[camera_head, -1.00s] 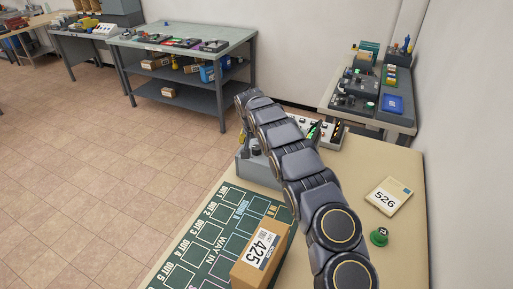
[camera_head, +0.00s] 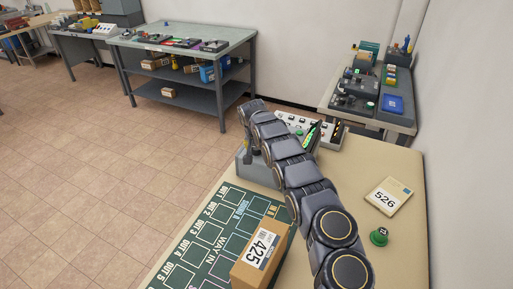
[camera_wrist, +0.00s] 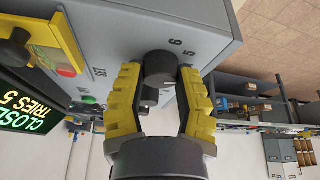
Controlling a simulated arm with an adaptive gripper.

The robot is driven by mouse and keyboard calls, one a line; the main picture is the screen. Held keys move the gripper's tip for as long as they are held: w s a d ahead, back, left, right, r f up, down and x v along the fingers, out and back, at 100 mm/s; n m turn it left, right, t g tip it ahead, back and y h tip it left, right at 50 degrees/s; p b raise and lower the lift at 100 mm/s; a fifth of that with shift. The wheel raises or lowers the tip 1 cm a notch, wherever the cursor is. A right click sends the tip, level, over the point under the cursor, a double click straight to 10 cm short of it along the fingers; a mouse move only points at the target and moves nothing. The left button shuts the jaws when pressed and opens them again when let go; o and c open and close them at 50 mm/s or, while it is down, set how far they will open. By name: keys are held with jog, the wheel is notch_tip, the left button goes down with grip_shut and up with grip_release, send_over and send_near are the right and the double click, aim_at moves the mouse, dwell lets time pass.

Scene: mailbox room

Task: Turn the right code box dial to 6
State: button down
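The code box (camera_wrist: 215,35) is a grey box with a sloping face, and it fills the upper part of the wrist view. Its dark round dial (camera_wrist: 160,66) has the digits 5 and 6 printed beside it. My gripper (camera_wrist: 162,72) has yellow-padded fingers, one on each side of this dial; both tips appear to touch it. Another dark knob (camera_wrist: 149,97) shows between the fingers, lower down. Which digit the dial points to is hard to make out. In the head view the code box (camera_head: 258,172) is partly behind my arm, and my gripper is hidden.
A 526 parcel (camera_head: 389,196) and a green button (camera_head: 379,236) are at the right.

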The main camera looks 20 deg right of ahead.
jog(key=shift+f+n, duration=0.15)
jog(key=shift+n, duration=0.45)
jog(key=n+y, duration=0.2)
jog(key=n, duration=0.3)
jog(key=shift+t, duration=0.4)
jog(key=n+y, duration=0.2)
jog(key=n, duration=0.2)
jog(key=shift+n, duration=0.4)
jog(key=shift+s+f, duration=0.1)
jog(key=c, duration=0.6)
grip_release()
